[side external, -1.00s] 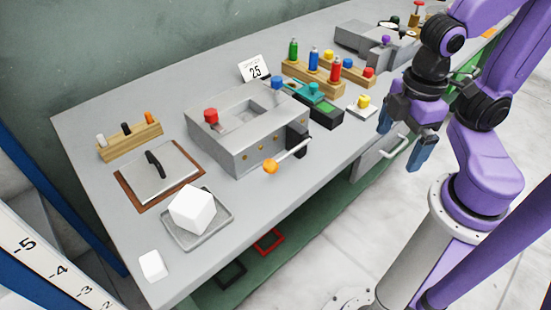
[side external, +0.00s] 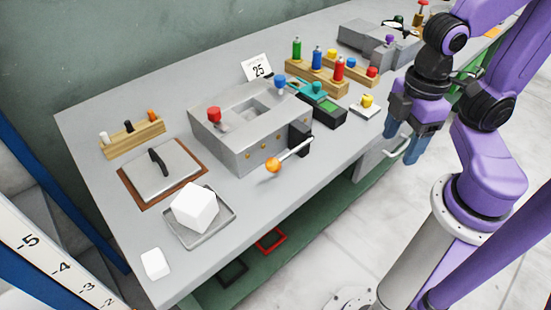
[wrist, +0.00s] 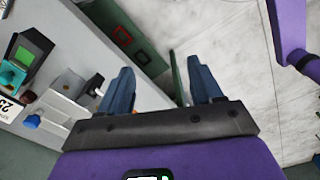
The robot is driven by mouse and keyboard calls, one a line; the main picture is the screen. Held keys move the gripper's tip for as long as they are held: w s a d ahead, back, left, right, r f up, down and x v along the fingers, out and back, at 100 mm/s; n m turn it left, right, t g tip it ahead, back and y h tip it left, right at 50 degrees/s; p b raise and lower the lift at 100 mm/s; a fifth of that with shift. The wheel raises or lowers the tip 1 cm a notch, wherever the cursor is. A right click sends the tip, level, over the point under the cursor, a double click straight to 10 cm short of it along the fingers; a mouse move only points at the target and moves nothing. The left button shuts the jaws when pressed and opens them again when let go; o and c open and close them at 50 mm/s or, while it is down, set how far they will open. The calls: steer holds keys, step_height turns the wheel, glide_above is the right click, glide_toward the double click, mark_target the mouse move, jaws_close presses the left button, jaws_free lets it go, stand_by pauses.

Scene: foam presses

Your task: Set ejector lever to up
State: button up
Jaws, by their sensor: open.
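The grey press (side external: 235,128) stands on the bench, with a red knob and a blue knob on top. On its right side, a black block (side external: 300,137) carries a metal lever (side external: 292,152) with an orange ball end (side external: 273,165). The ball hangs low, toward the bench's front edge. My gripper (side external: 402,145) is open and empty, well to the right of the lever, fingers pointing down beside the bench.
A small base with a yellow knob (side external: 367,102) and a drawer handle (side external: 402,147) are near my gripper. Coloured bottles stand behind. The bench front before the lever is clear.

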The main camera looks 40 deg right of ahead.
steer(key=w+a+r+n, duration=0.3)
steer(key=w+a, duration=0.5)
steer(key=w, duration=0.2)
steer(key=n+g, duration=0.2)
steer(key=n, duration=0.3)
glide_toward(271, 161)
steer(key=shift+h, duration=0.4)
steer(key=f, duration=0.3)
steer(key=s+f, duration=0.1)
steer(key=f, duration=0.6)
steer(key=shift+s+a+f, duration=0.15)
steer(key=shift+s+f, duration=0.05)
steer(key=shift+s, duration=0.15)
jaws_close()
